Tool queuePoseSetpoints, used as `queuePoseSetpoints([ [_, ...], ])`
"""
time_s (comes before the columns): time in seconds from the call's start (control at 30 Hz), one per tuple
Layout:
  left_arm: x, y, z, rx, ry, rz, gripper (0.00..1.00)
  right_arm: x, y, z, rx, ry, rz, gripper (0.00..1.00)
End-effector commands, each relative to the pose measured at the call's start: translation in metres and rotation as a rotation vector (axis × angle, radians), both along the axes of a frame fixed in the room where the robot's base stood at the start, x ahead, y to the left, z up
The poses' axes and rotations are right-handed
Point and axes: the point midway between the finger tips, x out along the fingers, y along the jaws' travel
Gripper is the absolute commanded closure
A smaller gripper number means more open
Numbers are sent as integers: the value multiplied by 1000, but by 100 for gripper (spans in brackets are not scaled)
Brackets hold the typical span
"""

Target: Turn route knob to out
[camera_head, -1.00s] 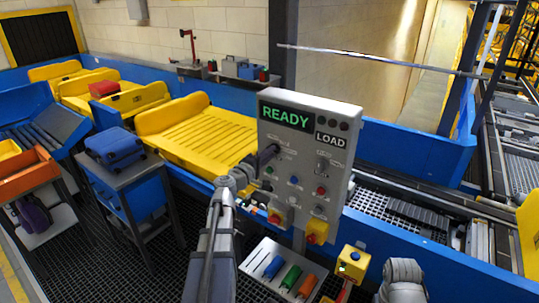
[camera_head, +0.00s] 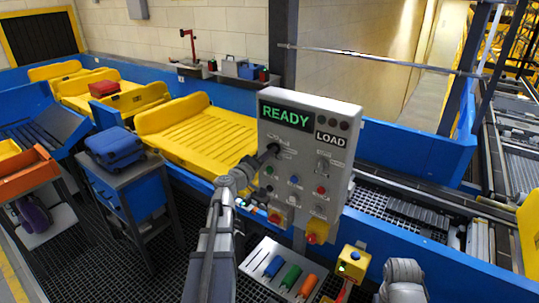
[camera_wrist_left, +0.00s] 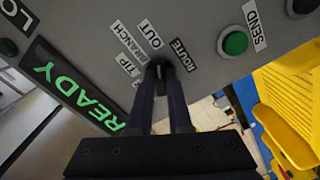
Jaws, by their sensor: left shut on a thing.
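The grey control panel (camera_head: 344,113) stands in the middle of the head view, with a green READY display (camera_head: 286,115) and a LOAD sign (camera_head: 330,140). The route knob (camera_wrist_left: 159,66) is small and dark, beside the ROUTE label (camera_wrist_left: 183,54) in the left wrist view. The OUT (camera_wrist_left: 149,34) and BRANCH (camera_wrist_left: 127,64) labels lie around it; another label is partly covered. My left gripper (camera_wrist_left: 162,78) is shut on the knob, and its fingers hide much of it. Which label the knob points at is hard to tell. My left gripper also shows in the head view (camera_head: 270,152).
The green SEND button (camera_wrist_left: 235,43) is close to the knob. Lower on the panel is a red-and-yellow switch (camera_head: 317,233). A yellow button box (camera_head: 353,262) and colored handles on a plate (camera_head: 250,263) are below. A blue suitcase (camera_head: 114,147) sits left of my arm.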

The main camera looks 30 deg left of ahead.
Motion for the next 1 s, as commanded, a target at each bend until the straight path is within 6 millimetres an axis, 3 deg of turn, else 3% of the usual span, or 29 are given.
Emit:
queuePoseSetpoints([
  [0.33, -1, -1, -1, 8, 3, -2, 100, 0, 0, 0, 0, 0, 0, 50],
  [0.37, -1, -1, -1, 8, 3, -2, 79, 0, 0, 0, 0, 0, 0, 50],
  [0.6, -1, -1, -1, 5, 1, -1, 52, 0, 0, 0, 0, 0, 0, 50],
  [0.87, -2, 0, 0, 3, 1, 0, 52, 0, 0, 0, 0, 0, 0, 50],
  [1.0, -18, 0, 0, 3, 1, 1, 52, 0, 0, 0, 0, 0, 0, 50],
])
